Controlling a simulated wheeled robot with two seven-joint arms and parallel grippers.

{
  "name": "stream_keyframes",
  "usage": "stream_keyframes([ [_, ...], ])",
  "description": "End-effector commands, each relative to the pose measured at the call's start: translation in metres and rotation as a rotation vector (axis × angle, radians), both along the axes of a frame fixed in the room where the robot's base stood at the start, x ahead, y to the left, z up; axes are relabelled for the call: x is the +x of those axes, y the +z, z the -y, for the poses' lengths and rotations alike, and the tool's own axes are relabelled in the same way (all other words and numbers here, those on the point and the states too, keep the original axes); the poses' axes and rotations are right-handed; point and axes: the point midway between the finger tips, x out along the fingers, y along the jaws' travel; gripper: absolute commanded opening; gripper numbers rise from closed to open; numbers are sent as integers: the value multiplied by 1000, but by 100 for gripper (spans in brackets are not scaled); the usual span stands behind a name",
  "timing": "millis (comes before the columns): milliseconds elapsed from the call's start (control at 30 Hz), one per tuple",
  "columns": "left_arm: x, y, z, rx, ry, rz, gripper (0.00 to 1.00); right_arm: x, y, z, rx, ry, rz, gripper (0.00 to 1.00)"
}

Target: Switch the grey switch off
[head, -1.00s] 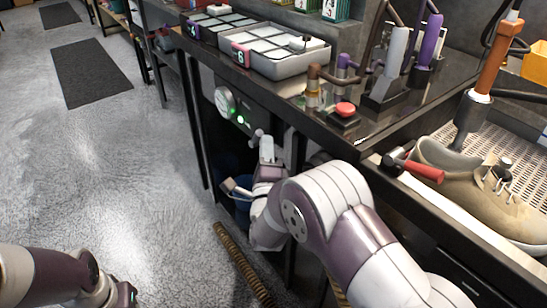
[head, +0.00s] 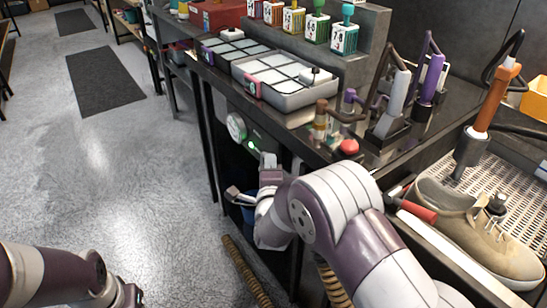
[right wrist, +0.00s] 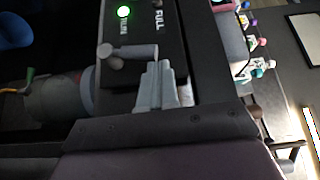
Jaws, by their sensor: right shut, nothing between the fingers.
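The grey switch (right wrist: 136,52) shows in the right wrist view as a small bar with rounded ends on a dark control panel (right wrist: 173,50). A lit green lamp (right wrist: 123,12) and the word FULL are beside it. My right gripper (right wrist: 161,72) is shut and empty, its fingertips right by the bar's right end; I cannot tell whether they touch. In the head view my right gripper (head: 269,164) is in front of the panel under the bench edge and hides most of the switch.
Above, the bench holds a grey compartment tray (head: 293,101), a red button (head: 348,147) and upright tools. A beige sneaker (head: 470,225) sits on a perforated tray at right. The floor at left is mostly clear.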

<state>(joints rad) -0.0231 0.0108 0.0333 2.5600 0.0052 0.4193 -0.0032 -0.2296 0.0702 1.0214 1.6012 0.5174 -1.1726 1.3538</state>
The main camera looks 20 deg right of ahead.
Motion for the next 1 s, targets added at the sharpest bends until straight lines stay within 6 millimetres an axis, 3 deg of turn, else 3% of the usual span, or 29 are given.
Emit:
stream_keyframes([
  [33, 0, 20, 0, 0, 0, 0, 43, 3, 14, -1, -13, 0, -38, 0],
  [100, 0, 32, 0, 0, 0, 0, 43, 7, 17, -3, -36, 0, -101, 0],
  [400, 0, 71, 0, 0, 0, 0, 43, 25, 22, -9, -118, 0, -325, 0],
  [533, 0, 77, 0, 0, 0, 0, 43, 30, 20, -11, -143, 0, -398, 0],
  [1000, 0, 81, 0, 0, 0, 0, 43, 40, 19, -14, -144, 0, -393, 0],
])
